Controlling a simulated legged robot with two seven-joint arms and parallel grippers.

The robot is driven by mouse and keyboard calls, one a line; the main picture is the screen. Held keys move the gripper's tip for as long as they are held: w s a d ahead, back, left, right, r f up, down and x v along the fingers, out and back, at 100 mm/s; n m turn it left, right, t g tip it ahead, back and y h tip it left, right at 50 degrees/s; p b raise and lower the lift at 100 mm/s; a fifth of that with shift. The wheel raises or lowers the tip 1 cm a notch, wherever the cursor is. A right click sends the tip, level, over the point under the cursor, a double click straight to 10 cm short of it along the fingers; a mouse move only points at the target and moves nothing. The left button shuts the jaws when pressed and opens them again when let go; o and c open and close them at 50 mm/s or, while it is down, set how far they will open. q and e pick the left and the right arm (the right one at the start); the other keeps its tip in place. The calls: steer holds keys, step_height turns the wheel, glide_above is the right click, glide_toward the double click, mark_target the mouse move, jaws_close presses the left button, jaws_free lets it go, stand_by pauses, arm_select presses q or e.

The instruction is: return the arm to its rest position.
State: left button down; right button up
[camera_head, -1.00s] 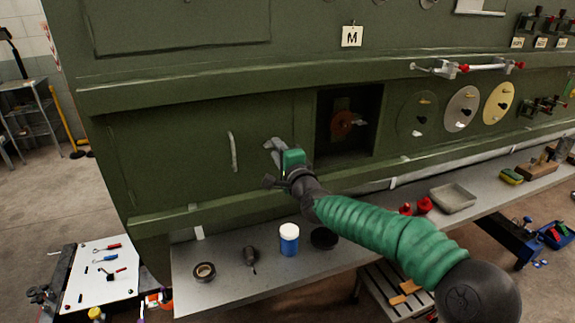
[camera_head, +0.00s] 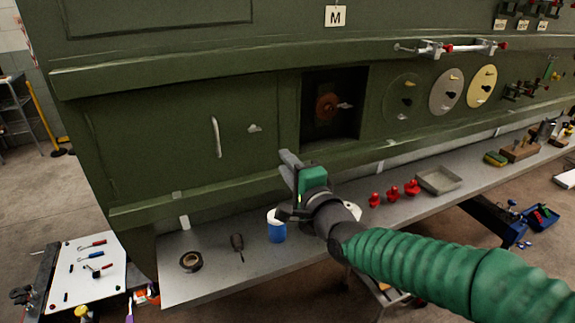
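My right gripper (camera_head: 287,163) is in front of the green fuselage panel (camera_head: 150,140), below and to the right of a small metal latch (camera_head: 254,128). Its grey fingers point up and left, close together; whether there is a gap between them is unclear. I see nothing held in it. My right arm (camera_head: 430,265) comes in from the lower right in a green ribbed sleeve. In the picture, the wrist overlaps the right side of a blue jar with a white lid (camera_head: 276,232) on the shelf. My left arm and gripper are not in view.
The grey shelf (camera_head: 210,280) below the panel holds a tape roll (camera_head: 191,261), a dark tool (camera_head: 237,245), red parts (camera_head: 393,191) and a grey tray (camera_head: 439,180). An open square recess (camera_head: 350,90) lies above the gripper. A white tool board (camera_head: 92,268) is at lower left.

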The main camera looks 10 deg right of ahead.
steer(key=s+d+f+n+g+h, duration=0.2)
steer(key=s+f+n+g, duration=0.2)
steer(key=f, duration=0.6)
steer(key=s+d+f+n+g+h, duration=0.1)
steer(key=s+d+f+n+g, duration=0.2)
steer(key=f, duration=0.8)
steer(key=s+d+f+n+g+h, duration=0.1)
steer(key=s+d+f+n+g, duration=0.1)
steer(key=s, duration=0.5)
steer(key=s+d+f+n+g, duration=0.3)
steer(key=s+f, duration=0.2)
steer(key=s, duration=0.2)
steer(key=s+d+f+n+g+h+p, duration=0.1)
steer(key=s+d+f+n+g, duration=0.1)
steer(key=s, duration=0.5)
step_height(320, 180, down, 2)
steer(key=shift+s+d+n+g+h, duration=0.3)
steer(key=shift+d, duration=0.45)
